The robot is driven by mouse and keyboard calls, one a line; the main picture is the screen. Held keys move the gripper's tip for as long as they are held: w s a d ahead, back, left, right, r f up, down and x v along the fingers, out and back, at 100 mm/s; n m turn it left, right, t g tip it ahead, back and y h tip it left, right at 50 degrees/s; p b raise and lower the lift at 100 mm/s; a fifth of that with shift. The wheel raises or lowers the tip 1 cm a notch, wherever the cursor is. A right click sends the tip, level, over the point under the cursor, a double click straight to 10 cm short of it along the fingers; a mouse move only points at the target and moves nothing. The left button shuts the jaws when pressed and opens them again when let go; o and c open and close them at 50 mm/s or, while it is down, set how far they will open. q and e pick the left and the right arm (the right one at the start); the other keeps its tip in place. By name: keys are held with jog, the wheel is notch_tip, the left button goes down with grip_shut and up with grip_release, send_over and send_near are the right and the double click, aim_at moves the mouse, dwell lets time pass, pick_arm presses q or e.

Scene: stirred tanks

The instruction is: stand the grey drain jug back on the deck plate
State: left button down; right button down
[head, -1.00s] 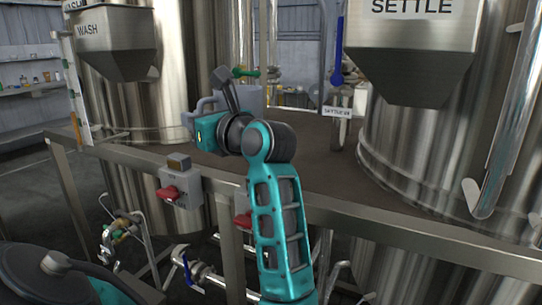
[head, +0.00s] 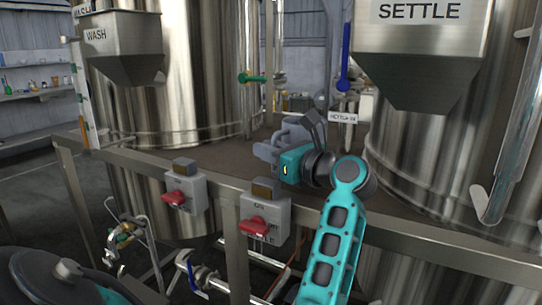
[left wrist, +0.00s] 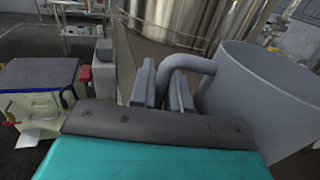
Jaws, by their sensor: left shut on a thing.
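The grey drain jug (head: 292,130) is in the middle of the head view, partly behind my left gripper (head: 276,151). In the left wrist view the jug (left wrist: 268,92) fills the right side, with its curved handle (left wrist: 188,60) toward the fingers. My left gripper (left wrist: 160,86) is shut on the handle. The brown deck plate (head: 222,154) lies behind the metal rail, between the tanks. The jug shows against the plate and looks about upright. Its base is hidden, so I cannot tell whether it touches the plate. My right gripper is not in view.
The WASH tank (head: 180,70) stands at the left and the SETTLE tank (head: 400,145) close at the right. A steel rail (head: 130,160) runs along the front, with two switch boxes with red handles (head: 186,188). A green-handled valve (head: 254,78) is behind.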

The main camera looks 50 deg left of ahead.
pick_arm(q)
jog(key=shift+w+d+f, duration=0.1)
jog(key=shift+w+f, duration=0.05)
jog(key=shift+f, duration=0.35)
jog(key=shift+f, duration=0.1)
jog(key=c, duration=1.1)
grip_release()
jog(key=shift+d, duration=0.15)
jog(key=d, duration=1.1)
jog(key=shift+d+b, duration=0.35)
jog(key=shift+b, duration=0.1)
